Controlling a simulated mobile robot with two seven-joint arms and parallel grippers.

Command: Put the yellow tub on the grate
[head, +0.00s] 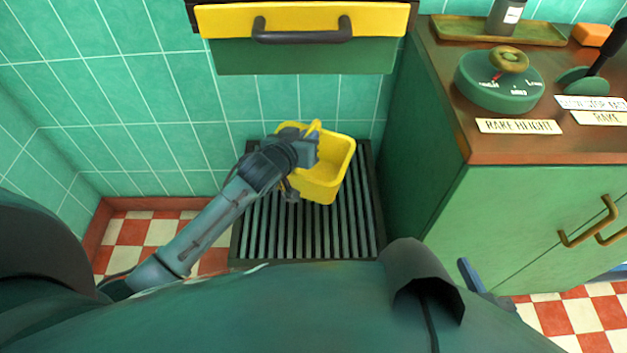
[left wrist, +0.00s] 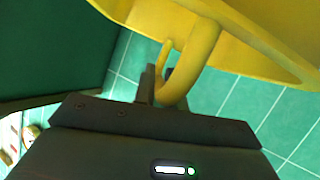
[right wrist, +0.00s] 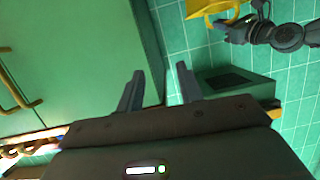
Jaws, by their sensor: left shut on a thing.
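The yellow tub (head: 328,180) is open-topped and hangs over the back part of the dark slatted grate (head: 332,240) in the head view. My left gripper (head: 308,142) is shut on the tub's looped handle (left wrist: 192,68), which passes between the fingers in the left wrist view. The tub's underside is hidden, so I cannot tell whether it touches the grate. The tub also shows at the top of the right wrist view (right wrist: 208,8). My right gripper (right wrist: 160,88) is open and empty, its two fingers apart, away from the tub.
A green cabinet (head: 520,215) with a wooden top stands right of the grate. A yellow-edged drawer (head: 305,52) with a dark handle juts from the wall above the tub. A tiled wall (head: 150,100) stands behind. Checkered floor (head: 140,235) is clear at left.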

